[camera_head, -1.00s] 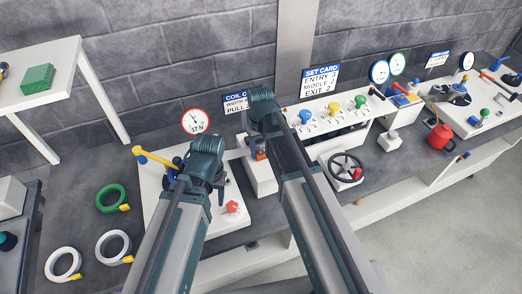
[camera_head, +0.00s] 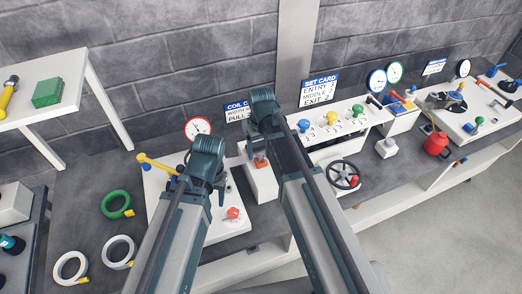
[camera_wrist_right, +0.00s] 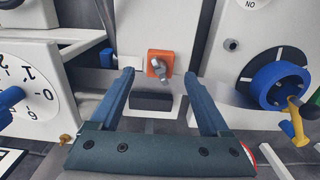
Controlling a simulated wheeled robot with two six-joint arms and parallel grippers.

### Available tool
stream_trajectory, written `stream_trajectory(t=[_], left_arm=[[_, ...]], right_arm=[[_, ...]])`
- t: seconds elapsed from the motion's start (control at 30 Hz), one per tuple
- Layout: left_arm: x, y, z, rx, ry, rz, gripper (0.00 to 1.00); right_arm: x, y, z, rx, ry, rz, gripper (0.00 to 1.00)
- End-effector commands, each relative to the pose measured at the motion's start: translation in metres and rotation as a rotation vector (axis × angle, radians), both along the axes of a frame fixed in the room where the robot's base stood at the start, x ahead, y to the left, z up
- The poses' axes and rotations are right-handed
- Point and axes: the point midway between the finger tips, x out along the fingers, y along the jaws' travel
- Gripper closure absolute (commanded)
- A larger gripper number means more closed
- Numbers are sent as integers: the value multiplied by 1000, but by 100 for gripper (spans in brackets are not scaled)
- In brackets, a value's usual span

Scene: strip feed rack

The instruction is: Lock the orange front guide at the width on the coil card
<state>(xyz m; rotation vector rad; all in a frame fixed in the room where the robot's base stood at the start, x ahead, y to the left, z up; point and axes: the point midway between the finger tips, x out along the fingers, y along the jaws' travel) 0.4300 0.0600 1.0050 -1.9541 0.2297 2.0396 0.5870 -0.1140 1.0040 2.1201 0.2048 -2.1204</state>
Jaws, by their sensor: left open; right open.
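The orange front guide (camera_head: 262,162) is on a white block between my two arms in the head view. In the right wrist view it is an orange square (camera_wrist_right: 152,70) with a silver screw-like part on it. My right gripper (camera_wrist_right: 158,86) is open and empty, its two fingers apart in front of the orange part, with no contact visible. In the head view the right wrist hides part of the coil card (camera_head: 236,113), whose width figure I cannot read. My left gripper (camera_head: 207,163) is over the white panel at left; its fingertips are hidden.
A yellow-handled crank (camera_head: 157,164) and red knob (camera_head: 233,213) are beside my left arm. The set card (camera_head: 319,88) stands above blue, yellow and green knobs. A black handwheel (camera_head: 343,175) is right of my right arm. Green and white coils lie at left.

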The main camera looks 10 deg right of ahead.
Motion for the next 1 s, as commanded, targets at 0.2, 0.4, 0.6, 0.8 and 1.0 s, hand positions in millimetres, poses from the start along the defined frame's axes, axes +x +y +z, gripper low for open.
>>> stream_trajectory(t=[0.2,0.4,0.6,0.8,1.0], left_arm=[[0,0,44,0,0,0,50],[0,0,75,-1,0,6,50],[0,0,95,-2,-1,11,50],[0,0,97,-3,0,13,50],[0,0,96,-3,0,13,50]], right_arm=[[0,0,44,0,0,0,20],[0,0,75,0,0,0,20],[0,0,95,0,0,0,20],[0,0,97,0,0,0,20],[-1,0,96,0,0,1,20]])
